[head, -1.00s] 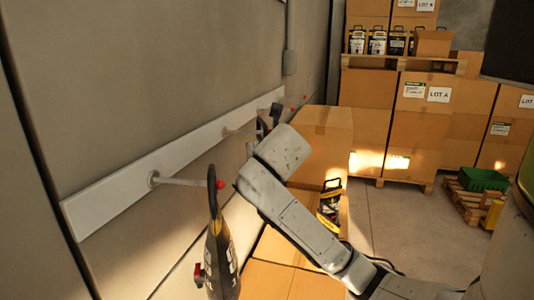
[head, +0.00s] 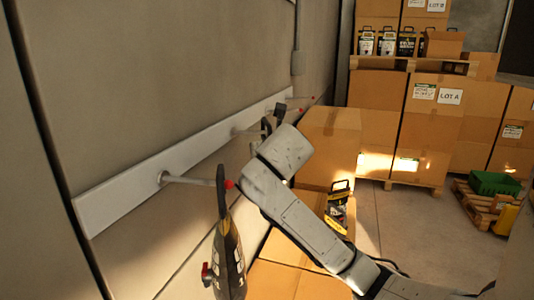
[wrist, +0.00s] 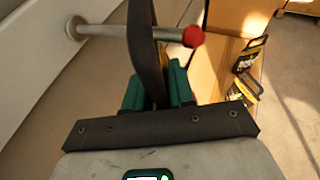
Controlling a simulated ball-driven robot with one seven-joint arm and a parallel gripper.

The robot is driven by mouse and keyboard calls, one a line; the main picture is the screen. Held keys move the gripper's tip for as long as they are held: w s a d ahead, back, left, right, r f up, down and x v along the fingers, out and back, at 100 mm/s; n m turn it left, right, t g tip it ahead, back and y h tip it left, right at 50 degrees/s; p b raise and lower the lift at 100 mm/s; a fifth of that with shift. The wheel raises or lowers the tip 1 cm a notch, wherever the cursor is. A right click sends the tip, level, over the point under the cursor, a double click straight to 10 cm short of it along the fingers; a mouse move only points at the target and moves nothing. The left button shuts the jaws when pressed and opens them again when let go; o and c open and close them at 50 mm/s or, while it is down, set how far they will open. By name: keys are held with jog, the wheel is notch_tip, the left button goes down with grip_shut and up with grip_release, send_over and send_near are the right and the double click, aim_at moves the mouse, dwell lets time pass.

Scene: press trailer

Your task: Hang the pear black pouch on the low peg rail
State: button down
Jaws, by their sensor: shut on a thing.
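The low peg rail (head: 130,185) is a white board on the left wall, with pegs tipped in red. My gripper (wrist: 158,98), with teal fingers, is shut on the dark strap (wrist: 146,55) of a pouch. In the wrist view the strap rises across a grey peg (wrist: 110,31), just left of its red tip (wrist: 193,36). I cannot tell whether the loop is around that peg. In the head view my gripper (head: 268,124) is at the rail's middle, partly behind my arm. The held pouch's body is hidden.
Another black pouch (head: 230,262) with a red clip hangs at the nearest peg (head: 190,180).

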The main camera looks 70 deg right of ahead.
jog(key=shift+w+f+b, duration=0.4)
jog(key=shift+f+b, duration=0.2)
jog(key=shift+b, duration=0.05)
dwell(0.5)
dwell(0.3)
jog(key=c, duration=0.9)
grip_release()
jog(key=shift+f, duration=0.1)
jog(key=shift+o, duration=0.2)
jog(key=shift+f, duration=0.15)
jog(key=p+v, duration=0.1)
jog(key=v, duration=1)
jog(key=shift+w+d, duration=0.1)
